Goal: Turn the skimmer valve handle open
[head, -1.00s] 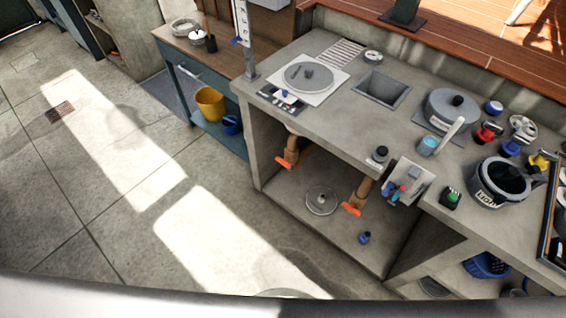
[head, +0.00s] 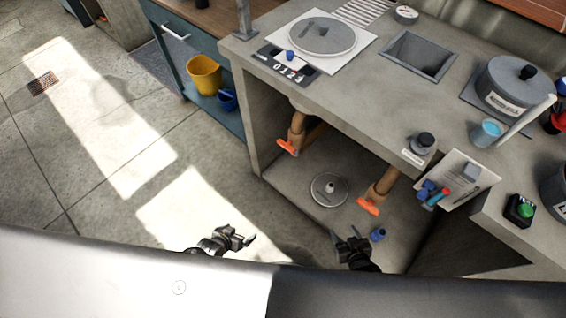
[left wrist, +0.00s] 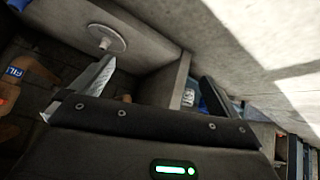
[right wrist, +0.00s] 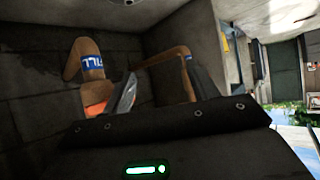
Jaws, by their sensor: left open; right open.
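Two brown pipes with orange valve handles stand inside the open bay under the counter: a left handle (head: 287,147) and a right handle (head: 368,207). I cannot tell which is the skimmer valve. In the right wrist view, a pipe (right wrist: 88,62) bears a blue label that seems to read FILL, with an orange handle (right wrist: 97,108) partly behind my finger. My left gripper (head: 238,240) is open and empty, in front of the bay and below the left handle in the picture. My right gripper (head: 350,238) is open and empty, just below the right handle in the picture, apart from it.
A round drain cover (head: 329,189) and a small blue item (head: 378,234) lie on the bay floor. The concrete counter (head: 365,100) overhangs the handles. A yellow bucket (head: 203,76) sits on the teal cart's shelf at left.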

